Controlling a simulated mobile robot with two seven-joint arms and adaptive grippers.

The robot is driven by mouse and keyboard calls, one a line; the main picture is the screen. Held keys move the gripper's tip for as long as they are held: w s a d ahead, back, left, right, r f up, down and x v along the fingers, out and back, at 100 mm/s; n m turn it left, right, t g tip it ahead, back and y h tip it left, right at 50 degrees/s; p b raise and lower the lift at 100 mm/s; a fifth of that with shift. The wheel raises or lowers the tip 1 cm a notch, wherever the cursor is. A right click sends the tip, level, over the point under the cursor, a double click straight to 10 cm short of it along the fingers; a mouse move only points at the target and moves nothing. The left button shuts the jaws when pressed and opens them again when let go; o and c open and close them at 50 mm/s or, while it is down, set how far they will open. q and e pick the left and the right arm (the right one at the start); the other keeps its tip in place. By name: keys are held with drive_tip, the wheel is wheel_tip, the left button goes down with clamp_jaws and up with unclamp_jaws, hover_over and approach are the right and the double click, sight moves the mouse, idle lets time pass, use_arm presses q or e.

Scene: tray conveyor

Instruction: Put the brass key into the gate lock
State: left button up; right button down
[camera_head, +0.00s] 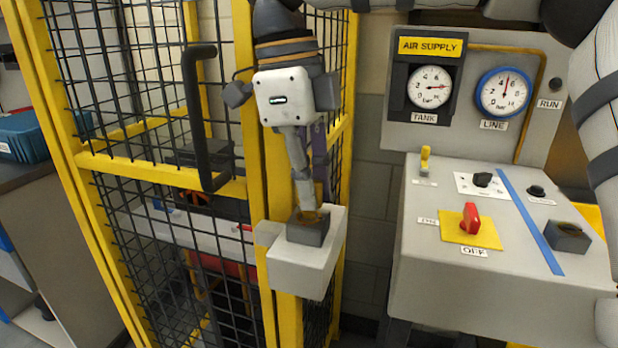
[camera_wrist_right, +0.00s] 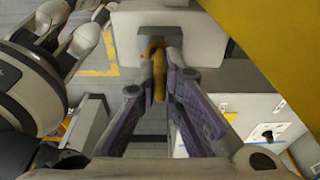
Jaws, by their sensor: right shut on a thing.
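The gate lock (camera_head: 300,268) is a pale grey box with a dark square socket block (camera_head: 306,232) on top, fixed at the yellow gate post. My right gripper (camera_head: 312,203) points down at this block, its fingertips right at the top. In the right wrist view its purple fingers (camera_wrist_right: 161,66) are closed on the brass key (camera_wrist_right: 157,88). The key's far end meets the lock box (camera_wrist_right: 190,30). In the head view only a brass-coloured patch shows at the socket's top; I cannot tell how deep the key sits.
The yellow-framed mesh gate with a black handle (camera_head: 206,160) is to the left. A grey control console (camera_head: 480,295) stands to the right, with gauges, a red switch (camera_head: 470,217) and a dark block (camera_head: 567,237). A blue bin (camera_head: 25,137) lies far left.

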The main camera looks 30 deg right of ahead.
drive_tip(key=shift+f, duration=0.45)
drive_tip(key=c, duration=1.7)
unclamp_jaws()
drive_tip(key=shift+o, duration=0.2)
drive_tip(key=shift+r, duration=0.1)
wheel_tip(320, 180, up, 12)
drive_tip(key=w+a, duration=0.1)
drive_tip(key=shift+w, duration=0.2)
drive_tip(key=shift+a, duration=0.1)
